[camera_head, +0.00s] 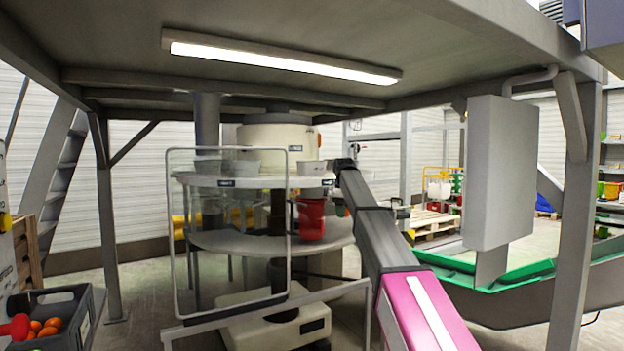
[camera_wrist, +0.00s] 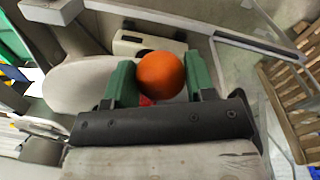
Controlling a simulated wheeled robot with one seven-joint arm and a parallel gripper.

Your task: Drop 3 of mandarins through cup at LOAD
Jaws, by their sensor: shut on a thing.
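An orange mandarin (camera_wrist: 162,75) sits between the green fingers of my gripper (camera_wrist: 160,78) in the wrist view; the gripper is shut on it. In the head view my arm reaches to the right edge of the round two-level machine, and the mandarin cannot be made out there. Grey cups (camera_head: 243,168) stand on the upper disc (camera_head: 262,182). A red cup-like container (camera_head: 311,219) is under the disc's right side, and a bit of red (camera_wrist: 146,101) shows below the mandarin. Label lettering is too small to read. More mandarins (camera_head: 50,326) lie in a dark crate (camera_head: 84,318).
A thin metal frame (camera_head: 168,230) stands before the machine, with a sloping rail (camera_head: 270,302) below it. A grey box (camera_head: 502,170) hangs at the right above a green-edged chute (camera_head: 500,277). A low ceiling with a lamp (camera_head: 280,60) spans overhead.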

